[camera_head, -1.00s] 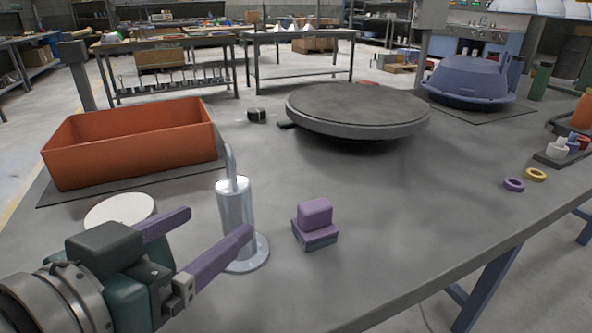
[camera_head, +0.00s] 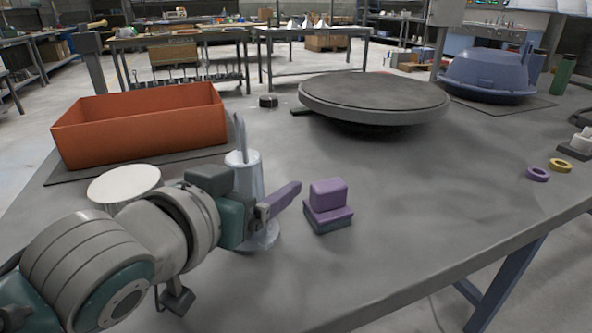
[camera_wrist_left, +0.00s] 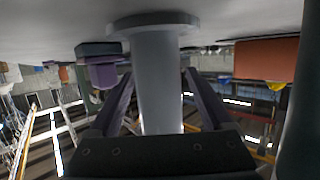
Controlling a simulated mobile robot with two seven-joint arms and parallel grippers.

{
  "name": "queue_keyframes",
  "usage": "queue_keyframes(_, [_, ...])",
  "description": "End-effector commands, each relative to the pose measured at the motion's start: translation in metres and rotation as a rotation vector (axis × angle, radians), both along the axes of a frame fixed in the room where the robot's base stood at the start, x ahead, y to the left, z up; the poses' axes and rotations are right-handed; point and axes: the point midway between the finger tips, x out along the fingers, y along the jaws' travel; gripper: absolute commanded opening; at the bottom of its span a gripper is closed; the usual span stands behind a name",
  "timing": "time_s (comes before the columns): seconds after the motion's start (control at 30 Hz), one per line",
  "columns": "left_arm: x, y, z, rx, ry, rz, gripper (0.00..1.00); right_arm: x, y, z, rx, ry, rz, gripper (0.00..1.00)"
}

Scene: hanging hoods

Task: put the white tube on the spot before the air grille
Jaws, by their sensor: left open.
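A pale, shiny upright tube (camera_head: 243,172) with a round foot stands on the grey table in the head view; I take it for the white tube. It fills the middle of the left wrist view (camera_wrist_left: 158,85), seen upside down. My left gripper (camera_head: 272,190) is open, with its purple fingers on either side of the tube in the wrist view; contact cannot be told. My right gripper is out of view.
A purple block (camera_head: 328,205) stands close right of the tube. A round dark turntable (camera_head: 374,98) and a blue hood (camera_head: 488,75) are farther back. The right front table is clear.

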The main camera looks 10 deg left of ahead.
Motion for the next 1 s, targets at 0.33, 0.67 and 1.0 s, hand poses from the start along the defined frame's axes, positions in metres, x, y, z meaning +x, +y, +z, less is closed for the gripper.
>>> queue_keyframes(0.33, [-0.0005,-0.0001,0.0004,0.000,0.000,0.000,0.56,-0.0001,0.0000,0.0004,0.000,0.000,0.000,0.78])
queue_keyframes(0.67, [-0.0006,0.0000,0.0004,0.000,0.000,0.000,0.19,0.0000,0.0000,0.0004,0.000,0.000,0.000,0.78])
queue_keyframes(1.0, [-0.0006,0.0000,0.0004,0.000,0.000,0.000,0.00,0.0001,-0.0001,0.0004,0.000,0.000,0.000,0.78])
